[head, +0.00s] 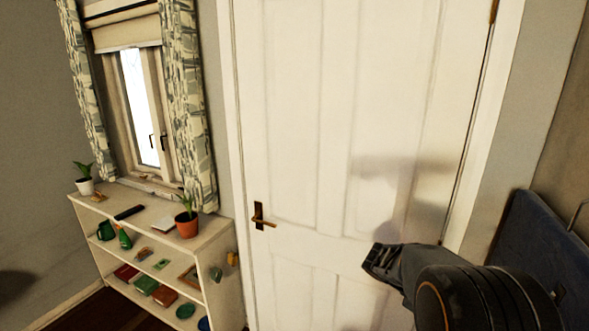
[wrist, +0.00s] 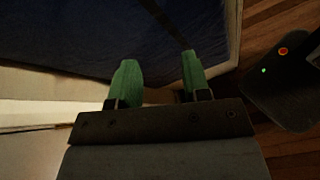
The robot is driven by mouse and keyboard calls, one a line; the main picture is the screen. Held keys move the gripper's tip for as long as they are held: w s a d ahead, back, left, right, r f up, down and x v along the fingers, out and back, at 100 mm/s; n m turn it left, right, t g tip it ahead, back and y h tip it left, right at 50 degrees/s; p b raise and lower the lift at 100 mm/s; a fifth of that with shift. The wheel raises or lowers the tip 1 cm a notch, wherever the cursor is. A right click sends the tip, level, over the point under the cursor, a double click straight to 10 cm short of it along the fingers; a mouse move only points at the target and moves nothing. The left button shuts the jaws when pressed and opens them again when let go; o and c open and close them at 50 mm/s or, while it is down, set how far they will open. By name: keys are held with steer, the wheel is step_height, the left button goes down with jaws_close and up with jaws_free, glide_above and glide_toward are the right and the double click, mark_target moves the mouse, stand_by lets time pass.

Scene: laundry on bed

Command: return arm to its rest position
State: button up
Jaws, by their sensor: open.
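My gripper (wrist: 158,80) shows in the wrist view with its two green fingers spread apart. It is open, and nothing is between the fingers. In the head view, my arm stretches in from the lower right, in front of the white door (head: 300,120). The gripper end there is dark and points left, and its fingertips are hard to make out.
A white shelf (head: 215,262) with plants, books and small items stands at the left under a curtained window (head: 140,100). A dark blue panel (head: 540,235) is at the right, close to my arm. Wooden floor (wrist: 270,35) shows in the wrist view.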

steer(key=s+a+r+m+t+y, duration=0.1)
steer(key=s+a+m+t+y, duration=0.3)
steer(key=a, duration=0.5)
steer(key=s+a+r+m+t+y, duration=0.1)
steer(key=s+a+m+t+y, duration=0.3)
steer(key=a, duration=0.6)
steer(key=t+y, duration=0.2)
steer(key=y, duration=0.1)
steer(key=shift+s+r+t+y, duration=0.15)
steer(key=shift+r+t+y, duration=0.15)
